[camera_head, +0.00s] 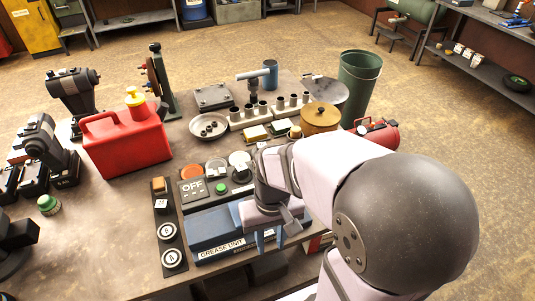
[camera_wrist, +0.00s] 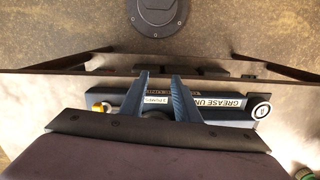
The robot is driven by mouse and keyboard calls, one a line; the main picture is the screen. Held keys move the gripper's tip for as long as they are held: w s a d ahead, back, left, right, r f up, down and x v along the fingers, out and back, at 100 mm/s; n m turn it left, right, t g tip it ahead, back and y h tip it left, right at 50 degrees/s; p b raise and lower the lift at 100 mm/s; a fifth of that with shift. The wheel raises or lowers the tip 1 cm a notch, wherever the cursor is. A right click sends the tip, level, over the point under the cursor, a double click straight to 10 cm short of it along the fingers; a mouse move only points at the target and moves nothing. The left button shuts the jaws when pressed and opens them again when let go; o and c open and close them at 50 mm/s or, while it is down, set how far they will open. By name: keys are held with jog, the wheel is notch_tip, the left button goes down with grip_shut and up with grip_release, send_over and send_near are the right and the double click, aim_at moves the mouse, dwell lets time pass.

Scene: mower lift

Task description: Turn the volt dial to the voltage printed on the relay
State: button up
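My gripper (camera_head: 268,240) points down at the blue grease unit (camera_head: 205,224), at the right part of its front. Its two blue fingers are apart with nothing seen between them; the wrist view also shows the gripper (camera_wrist: 160,78) open above the unit (camera_wrist: 218,101). Left of the unit, a dark strip carries two round white-faced dials, an upper one (camera_head: 167,231) and a lower one (camera_head: 172,259). One white dial (camera_wrist: 261,110) shows in the wrist view. An orange-topped block (camera_head: 158,185) with a small white label sits above them. I cannot tell which part is the relay; its print is unreadable.
A red fuel can (camera_head: 125,148), a wooden-coloured pot (camera_head: 319,120) and a green bin (camera_head: 359,85) stand farther back. The bench's front edge is near my gripper.

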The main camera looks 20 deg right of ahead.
jog(key=shift+m+g+y, duration=0.4)
jog(key=shift+m, duration=0.3)
jog(key=w+r+p, duration=0.1)
jog(key=w+r, duration=0.1)
jog(key=r, duration=0.1)
jog(key=w+d+r+p, duration=0.1)
jog(key=w+r, duration=0.1)
jog(key=r, duration=0.1)
jog(key=w+r+p, duration=0.1)
jog(key=w+r, duration=0.2)
jog(key=shift+d+r+p, duration=0.2)
jog(key=shift+r+p, duration=0.15)
jog(key=shift+p, duration=0.05)
jog(key=w+d, duration=0.2)
jog(key=w, duration=0.3)
jog(key=w+d+n+t+b, duration=0.1)
jog(key=w+d, duration=0.2)
jog(key=w, duration=0.3)
jog(key=w+d+f+n+h+b, duration=0.1)
jog(key=w+d, duration=0.1)
jog(key=w, duration=0.4)
jog(key=shift+w+d+t, duration=0.2)
jog(key=shift+d+t, duration=0.1)
jog(key=shift+f+p, duration=1.1)
jog(key=shift+f, duration=2.6)
jog(key=shift+c, duration=0.6)
grip_shut()
